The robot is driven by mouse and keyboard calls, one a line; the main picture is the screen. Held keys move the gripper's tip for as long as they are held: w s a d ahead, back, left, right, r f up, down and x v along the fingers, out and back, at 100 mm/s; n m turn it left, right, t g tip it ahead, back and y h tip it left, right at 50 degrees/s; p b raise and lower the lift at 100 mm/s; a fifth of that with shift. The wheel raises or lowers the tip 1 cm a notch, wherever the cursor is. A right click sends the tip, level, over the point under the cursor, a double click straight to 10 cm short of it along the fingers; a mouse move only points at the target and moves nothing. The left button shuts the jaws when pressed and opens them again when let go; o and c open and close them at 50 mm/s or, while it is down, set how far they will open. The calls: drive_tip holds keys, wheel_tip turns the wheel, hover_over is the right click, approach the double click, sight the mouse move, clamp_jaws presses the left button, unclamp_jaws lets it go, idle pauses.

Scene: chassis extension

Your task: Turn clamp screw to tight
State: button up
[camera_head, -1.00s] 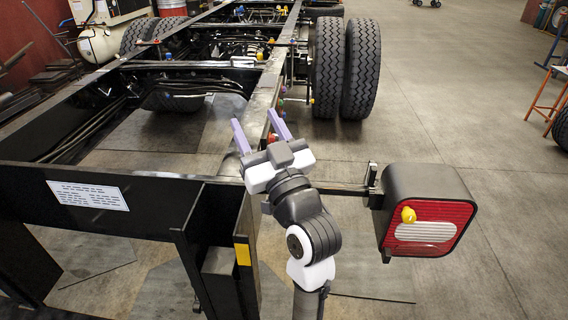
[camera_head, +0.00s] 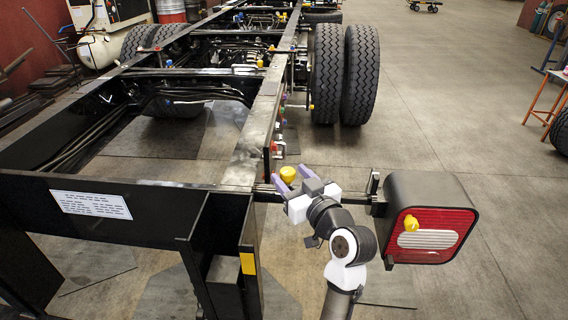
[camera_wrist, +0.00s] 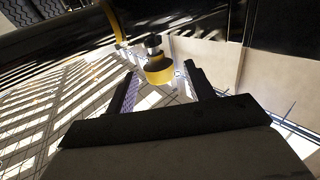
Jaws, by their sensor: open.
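A yellow round knob (camera_head: 288,174), which looks like the clamp screw, sits by the black rail at the end of the tail-lamp bracket. It also shows in the wrist view (camera_wrist: 158,73), on a short metal shank below a dark beam. My gripper (camera_head: 291,178) is open, with its purple fingers at the knob. In the wrist view my gripper (camera_wrist: 160,78) has one finger on each side of the knob, with gaps visible. I cannot tell whether the fingertips reach fully around it. The threads and clamped parts are hidden.
The chassis rail (camera_head: 262,120) and black end beam (camera_head: 110,205) lie to the left. Dual tyres (camera_head: 345,75) stand behind.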

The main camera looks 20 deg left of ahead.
sight(288, 167)
drive_tip(key=shift+p+x, duration=0.35)
drive_tip(key=shift+x, duration=1.65)
drive_tip(key=shift+c, duration=0.3)
drive_tip(key=c, duration=0.9)
drive_tip(key=shift+m+t+h, duration=0.4)
drive_tip(key=shift+t, duration=0.1)
drive_tip(key=m+t+h+p, duration=0.2)
drive_tip(key=h, duration=0.1)
drive_tip(key=shift+w+d+r+m+t, duration=0.1)
drive_tip(key=shift+d+m+t, duration=0.05)
drive_tip(key=shift+m+t, duration=0.2)
drive_tip(key=shift+w+d+m+t+h+p, duration=0.15)
drive_tip(key=shift+m+t+h+p, duration=0.5)
drive_tip(key=shift+m+h, duration=0.85)
drive_tip(key=shift+t+h, duration=0.3)
drive_tip(key=shift+h, duration=0.4)
